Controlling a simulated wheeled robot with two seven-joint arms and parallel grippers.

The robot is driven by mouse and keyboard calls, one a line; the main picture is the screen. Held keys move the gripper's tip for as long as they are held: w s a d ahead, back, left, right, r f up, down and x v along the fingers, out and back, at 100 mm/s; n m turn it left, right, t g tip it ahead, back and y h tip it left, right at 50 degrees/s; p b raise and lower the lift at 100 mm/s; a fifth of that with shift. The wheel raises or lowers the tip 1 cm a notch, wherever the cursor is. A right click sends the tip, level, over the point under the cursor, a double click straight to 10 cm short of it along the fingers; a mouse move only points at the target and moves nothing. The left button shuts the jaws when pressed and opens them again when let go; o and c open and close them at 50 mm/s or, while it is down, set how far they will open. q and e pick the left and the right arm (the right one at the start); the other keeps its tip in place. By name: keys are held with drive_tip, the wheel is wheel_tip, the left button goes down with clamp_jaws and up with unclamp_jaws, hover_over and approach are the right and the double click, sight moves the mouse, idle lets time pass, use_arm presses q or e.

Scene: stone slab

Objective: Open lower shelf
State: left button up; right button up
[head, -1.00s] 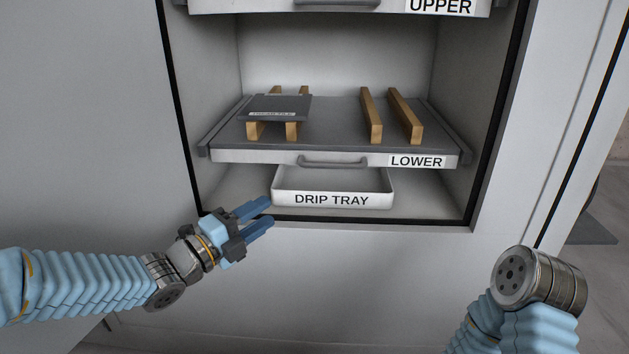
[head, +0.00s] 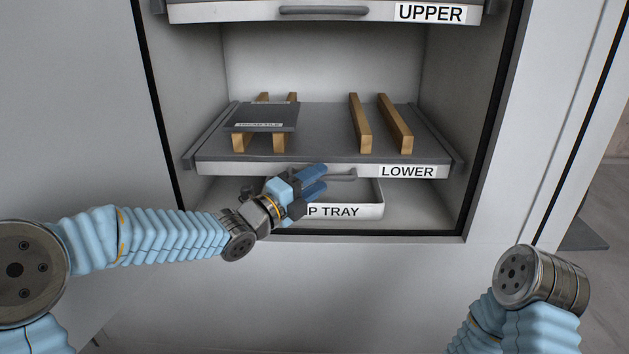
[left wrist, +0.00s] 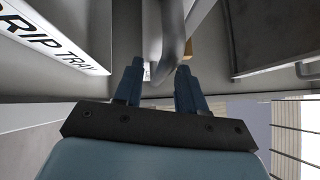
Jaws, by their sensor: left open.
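The lower shelf (head: 330,143) is a grey board with a white front edge marked LOWER, inside an open cabinet. Its grey bar handle (head: 340,176) is on the front edge, partly hidden by my left gripper (head: 316,180). My left gripper is open at the handle's left part, in front of the drip tray. In the left wrist view the handle (left wrist: 172,45) lies just beyond and between the two blue fingertips (left wrist: 158,75). I cannot tell whether they touch it. My right arm shows at the lower right, but its gripper is out of view.
A dark tile (head: 262,117) lies across two wooden bars on the shelf's left; two bare wooden bars (head: 361,125) lie on the right. The white drip tray (head: 368,197) stands below. The upper shelf (head: 240,12) is above. Cabinet side walls flank the opening.

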use_arm(q)
clamp_jaws()
idle(0.3)
